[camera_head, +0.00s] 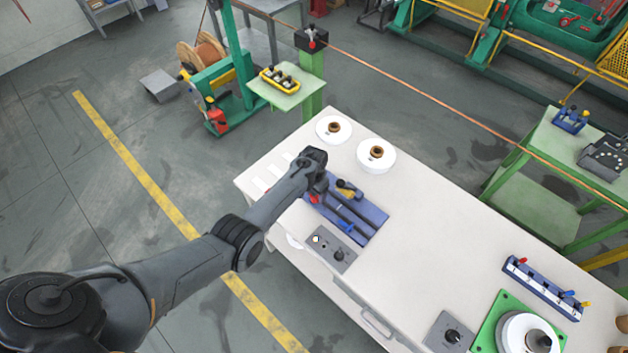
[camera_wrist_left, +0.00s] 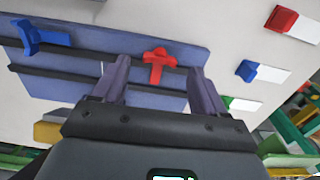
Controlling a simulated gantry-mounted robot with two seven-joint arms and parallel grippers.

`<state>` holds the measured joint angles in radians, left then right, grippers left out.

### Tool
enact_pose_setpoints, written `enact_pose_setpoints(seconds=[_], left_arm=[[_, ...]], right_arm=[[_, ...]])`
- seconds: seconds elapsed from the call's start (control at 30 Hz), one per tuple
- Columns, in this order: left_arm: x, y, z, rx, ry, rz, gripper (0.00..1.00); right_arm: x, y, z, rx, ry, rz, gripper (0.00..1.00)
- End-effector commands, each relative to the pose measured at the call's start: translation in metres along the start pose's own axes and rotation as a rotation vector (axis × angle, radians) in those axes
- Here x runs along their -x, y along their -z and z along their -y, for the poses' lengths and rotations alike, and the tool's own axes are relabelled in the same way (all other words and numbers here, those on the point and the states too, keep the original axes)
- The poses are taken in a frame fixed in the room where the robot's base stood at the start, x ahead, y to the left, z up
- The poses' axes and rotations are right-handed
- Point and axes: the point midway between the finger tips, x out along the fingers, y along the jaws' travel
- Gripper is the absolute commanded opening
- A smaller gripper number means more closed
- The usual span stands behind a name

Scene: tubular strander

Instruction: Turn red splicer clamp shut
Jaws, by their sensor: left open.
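The blue splicer plate (camera_head: 367,213) with dark rails lies on the white table. Its red clamp (camera_head: 314,199) sits near the left end, partly hidden by my gripper in the head view. In the left wrist view the red clamp (camera_wrist_left: 158,63) is a T-shaped handle. My left gripper (camera_head: 318,183) is over the splicer. In the left wrist view its open fingers (camera_wrist_left: 157,72) stand on either side of the red clamp, with gaps on both sides. A blue clamp (camera_wrist_left: 40,37) is on the same plate, outside the fingers. My right gripper is not in view.
A yellow-and-black part (camera_head: 349,189) lies at the splicer's far edge. Two white spools (camera_head: 376,155) stand behind it. A grey control box (camera_head: 335,252) is in front. White tags with coloured ends (camera_wrist_left: 270,73) lie beside the plate. The table's middle right is clear.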

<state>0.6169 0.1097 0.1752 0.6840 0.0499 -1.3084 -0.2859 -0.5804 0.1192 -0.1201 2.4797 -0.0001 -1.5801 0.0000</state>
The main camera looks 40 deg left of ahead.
Motion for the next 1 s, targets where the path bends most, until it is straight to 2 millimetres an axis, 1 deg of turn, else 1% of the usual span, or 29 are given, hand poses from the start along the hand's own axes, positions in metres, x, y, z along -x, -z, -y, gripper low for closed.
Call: enact_pose_setpoints(seconds=[0.03, 0.2, 0.3, 0.5, 0.7, 1.0], left_arm=[[0.011, 0.000, 0.000, 0.000, 0.001, -0.002, 0.72], [0.038, 0.001, 0.000, 0.000, 0.001, -0.003, 0.72], [0.053, 0.000, 0.000, 0.000, 0.001, -0.002, 0.72], [0.074, 0.000, 0.000, 0.000, 0.000, -0.001, 0.72], [0.081, 0.000, 0.000, 0.000, 0.000, 0.001, 0.72], [0.081, 0.000, 0.000, 0.000, 0.000, 0.001, 0.72]], right_arm=[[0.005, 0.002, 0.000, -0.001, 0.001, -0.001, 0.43], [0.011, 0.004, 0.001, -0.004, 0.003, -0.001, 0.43], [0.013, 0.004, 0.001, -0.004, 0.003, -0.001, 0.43], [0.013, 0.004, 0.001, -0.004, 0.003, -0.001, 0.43], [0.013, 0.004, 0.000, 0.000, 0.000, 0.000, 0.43], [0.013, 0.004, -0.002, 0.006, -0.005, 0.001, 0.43]])
